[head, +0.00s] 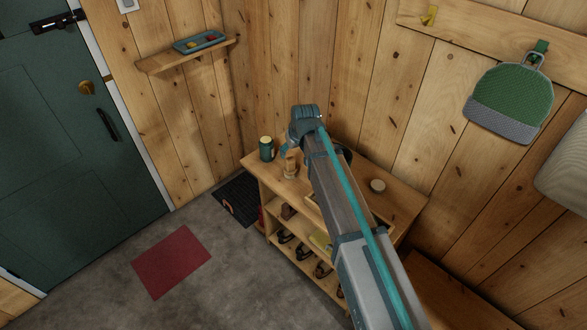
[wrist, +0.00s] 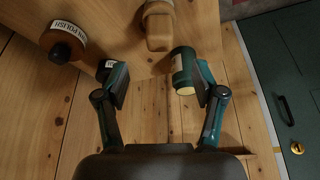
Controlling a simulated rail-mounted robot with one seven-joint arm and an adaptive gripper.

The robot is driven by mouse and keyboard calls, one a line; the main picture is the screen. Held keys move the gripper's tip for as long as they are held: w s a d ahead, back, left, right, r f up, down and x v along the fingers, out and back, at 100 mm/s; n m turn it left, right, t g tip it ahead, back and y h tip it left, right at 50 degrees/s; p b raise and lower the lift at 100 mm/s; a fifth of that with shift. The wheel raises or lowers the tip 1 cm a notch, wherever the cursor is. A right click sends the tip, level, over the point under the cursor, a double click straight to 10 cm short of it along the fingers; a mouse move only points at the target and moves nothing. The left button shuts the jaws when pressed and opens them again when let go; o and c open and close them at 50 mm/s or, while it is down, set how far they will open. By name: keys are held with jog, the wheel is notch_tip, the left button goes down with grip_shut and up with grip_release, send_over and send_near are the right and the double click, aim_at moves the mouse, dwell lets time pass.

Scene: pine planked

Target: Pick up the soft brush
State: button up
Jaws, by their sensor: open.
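A pale wooden piece with a narrow neck and wider base (head: 290,165), which looks like the soft brush, stands on the shoe cabinet's top (head: 405,203). In the wrist view the wooden piece (wrist: 158,28) is at the top middle, beyond the fingertips and not between them; I cannot make out bristles. My gripper (wrist: 152,85) is open and empty; in the head view it (head: 305,125) is over the back of the cabinet top, its fingers mostly hidden by my arm.
A green can (head: 267,149) stands left of the wooden piece; in the wrist view it (wrist: 183,72) is close by the right finger. A brown polish bottle (wrist: 66,42) and a dark round item (wrist: 106,70) are near the left finger. A round tin (head: 377,186) sits farther right.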

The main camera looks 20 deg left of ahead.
aim_at(290, 159)
jog(key=b+x, duration=0.3)
jog(key=x, duration=0.5)
jog(key=shift+w+a+f, duration=0.1)
jog(key=shift+f, duration=0.1)
jog(key=shift+r, duration=0.1)
grip_shut()
jog(key=shift+r, duration=0.1)
jog(key=shift+r+b, duration=0.45)
jog(key=shift+r, duration=0.15)
jog(key=s+d+r+b, duration=0.5)
jog(key=s+d+r, duration=0.2)
jog(key=s+r, duration=0.4)
jog(key=shift+s+r, duration=0.3)
jog(key=shift+s, duration=0.25)
